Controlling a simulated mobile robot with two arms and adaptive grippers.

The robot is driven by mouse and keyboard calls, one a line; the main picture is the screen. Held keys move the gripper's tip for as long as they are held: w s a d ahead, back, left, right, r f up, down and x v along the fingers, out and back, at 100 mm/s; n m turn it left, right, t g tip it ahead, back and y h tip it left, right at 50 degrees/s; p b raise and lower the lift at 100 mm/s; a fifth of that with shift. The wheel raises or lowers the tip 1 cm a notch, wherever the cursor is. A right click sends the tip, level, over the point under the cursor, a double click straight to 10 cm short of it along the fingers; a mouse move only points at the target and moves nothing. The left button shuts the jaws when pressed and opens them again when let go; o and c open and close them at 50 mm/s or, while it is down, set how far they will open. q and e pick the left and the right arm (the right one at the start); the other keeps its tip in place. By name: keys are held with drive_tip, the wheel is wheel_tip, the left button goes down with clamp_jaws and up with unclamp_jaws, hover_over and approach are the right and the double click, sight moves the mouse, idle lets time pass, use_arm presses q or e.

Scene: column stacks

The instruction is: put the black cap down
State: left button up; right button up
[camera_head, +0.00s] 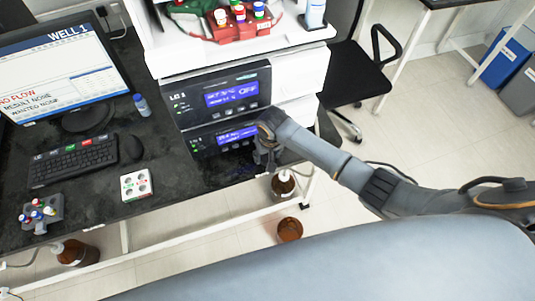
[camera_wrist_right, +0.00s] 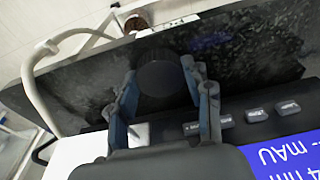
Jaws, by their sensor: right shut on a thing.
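My right gripper (camera_head: 266,157) is in front of the lower instrument, above the right part of the dark bench. In the right wrist view the right gripper (camera_wrist_right: 163,85) is shut on the black cap (camera_wrist_right: 160,75), a round dark cap between its two fingers. The cap appears to be over the dark bench top (camera_wrist_right: 235,55); I cannot tell whether it touches it. In the head view the cap cannot be made out at the gripper. My left gripper is not in view.
Stacked instruments (camera_head: 222,92) with blue displays stand directly behind the gripper. A white block with holes (camera_head: 136,185), a mouse (camera_head: 131,147), a keyboard (camera_head: 73,161) and a vial rack (camera_head: 41,212) lie to the left. Brown bottles (camera_head: 289,230) stand below the bench edge.

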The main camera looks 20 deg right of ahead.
drive_tip(key=shift+f, duration=0.1)
drive_tip(key=o, duration=0.8)
drive_tip(key=shift+r, duration=0.25)
drive_tip(key=r, duration=0.4)
drive_tip(key=s+r, duration=0.1)
drive_tip(key=r, duration=0.6)
drive_tip(key=shift+s+r, duration=0.35)
drive_tip(key=shift+s, duration=0.05)
